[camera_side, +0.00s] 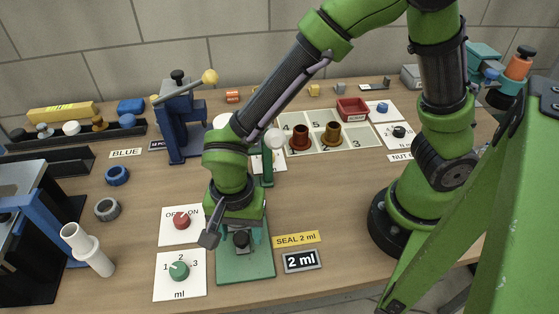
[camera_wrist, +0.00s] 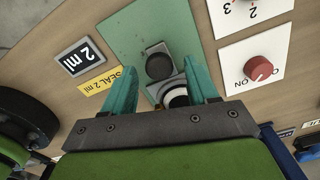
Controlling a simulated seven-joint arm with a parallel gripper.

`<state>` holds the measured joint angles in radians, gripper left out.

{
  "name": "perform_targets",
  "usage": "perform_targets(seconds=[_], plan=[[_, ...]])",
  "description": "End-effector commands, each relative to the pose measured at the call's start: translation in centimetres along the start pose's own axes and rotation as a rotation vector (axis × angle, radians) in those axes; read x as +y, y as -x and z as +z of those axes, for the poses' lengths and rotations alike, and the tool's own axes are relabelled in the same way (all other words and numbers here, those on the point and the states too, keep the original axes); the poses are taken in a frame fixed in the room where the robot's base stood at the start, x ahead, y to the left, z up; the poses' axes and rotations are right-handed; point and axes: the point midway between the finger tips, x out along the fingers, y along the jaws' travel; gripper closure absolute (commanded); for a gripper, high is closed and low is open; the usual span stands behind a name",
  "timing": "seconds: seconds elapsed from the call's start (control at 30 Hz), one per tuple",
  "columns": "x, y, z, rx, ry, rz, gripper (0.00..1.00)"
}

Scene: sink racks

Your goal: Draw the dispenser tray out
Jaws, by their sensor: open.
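The dispenser stands on a green base plate (camera_side: 246,267), which also shows in the wrist view (camera_wrist: 127,38). A small grey tray with a round black knob (camera_wrist: 159,66) lies on the plate; I take it for the dispenser tray. The knob also shows in the side view (camera_side: 241,238). My gripper (camera_side: 241,232) points down over the tray. In the wrist view my gripper (camera_wrist: 160,76) has its teal fingers apart, one on each side of the tray and knob. I cannot tell whether they touch it. A white-and-dark round part (camera_wrist: 175,97) shows between the fingers.
A red OFF/ON knob (camera_side: 181,221) and a green ml dial (camera_side: 179,270) sit left of the plate. A "SEAL 2 ml" label (camera_side: 297,239) and a "2 ml" sign (camera_side: 301,261) lie to its right. A white pipe piece (camera_side: 88,249) stands further left. The plate's front is clear.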

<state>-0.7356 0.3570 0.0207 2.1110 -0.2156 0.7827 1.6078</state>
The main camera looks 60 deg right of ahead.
Motion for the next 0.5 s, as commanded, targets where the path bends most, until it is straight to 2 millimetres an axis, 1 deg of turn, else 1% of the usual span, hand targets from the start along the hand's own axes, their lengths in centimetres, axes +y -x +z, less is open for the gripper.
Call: perform_targets(seconds=[0.1, 0.3, 0.37, 0.5], plan=[[0.02, -0.31, 0.0, 0.0, -0.001, 0.0, 0.42], [0.02, -0.31, 0.0, 0.0, 0.0, 0.0, 0.42], [0.02, -0.3, 0.0, 0.0, 0.0, 0.0, 0.49], [0.01, -0.28, 0.0, 0.0, 0.0, 0.0, 0.71]])
